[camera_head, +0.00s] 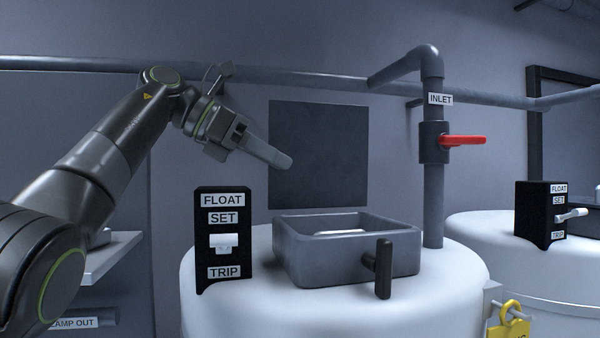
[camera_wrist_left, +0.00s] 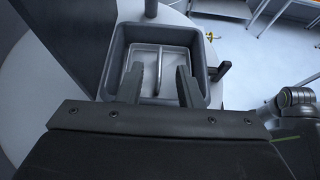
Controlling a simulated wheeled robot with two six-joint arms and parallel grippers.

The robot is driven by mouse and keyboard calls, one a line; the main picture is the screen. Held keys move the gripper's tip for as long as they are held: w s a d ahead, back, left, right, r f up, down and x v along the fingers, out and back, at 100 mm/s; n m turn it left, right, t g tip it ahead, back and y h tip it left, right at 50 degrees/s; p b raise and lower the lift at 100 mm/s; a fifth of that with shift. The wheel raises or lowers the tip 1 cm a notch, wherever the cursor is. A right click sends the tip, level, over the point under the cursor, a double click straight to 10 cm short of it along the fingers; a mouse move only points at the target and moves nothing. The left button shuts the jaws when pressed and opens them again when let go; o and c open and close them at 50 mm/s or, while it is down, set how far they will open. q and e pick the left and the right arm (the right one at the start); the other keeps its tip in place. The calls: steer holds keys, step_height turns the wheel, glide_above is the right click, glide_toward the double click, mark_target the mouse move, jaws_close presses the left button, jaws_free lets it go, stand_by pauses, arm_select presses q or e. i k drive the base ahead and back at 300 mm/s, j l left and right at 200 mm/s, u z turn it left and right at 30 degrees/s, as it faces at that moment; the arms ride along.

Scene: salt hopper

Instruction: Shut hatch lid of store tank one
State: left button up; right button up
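The near white tank (camera_head: 215,285) has a grey square hatch rim (camera_head: 345,258) on top, and its opening is uncovered. A dark square panel (camera_head: 318,150), which looks like the hatch lid, stands upright behind the rim; it also shows at the left of the left wrist view (camera_wrist_left: 62,35). A dark latch handle (camera_head: 384,268) stands at the rim's front. My left gripper (camera_head: 284,161) is in front of the panel in the picture, above the hatch. In the left wrist view its fingers (camera_wrist_left: 160,70) are apart and empty, over the opening. The right gripper is not visible.
A black float switch box (camera_head: 223,240) stands left of the hatch. The inlet pipe (camera_head: 433,200) with a red valve lever (camera_head: 463,141) rises to its right. A yellow padlock (camera_head: 510,318) hangs at the tank's right. A second tank (camera_head: 478,225) stands further right.

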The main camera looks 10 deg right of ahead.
mark_target(326, 144)
steer(key=k, duration=1)
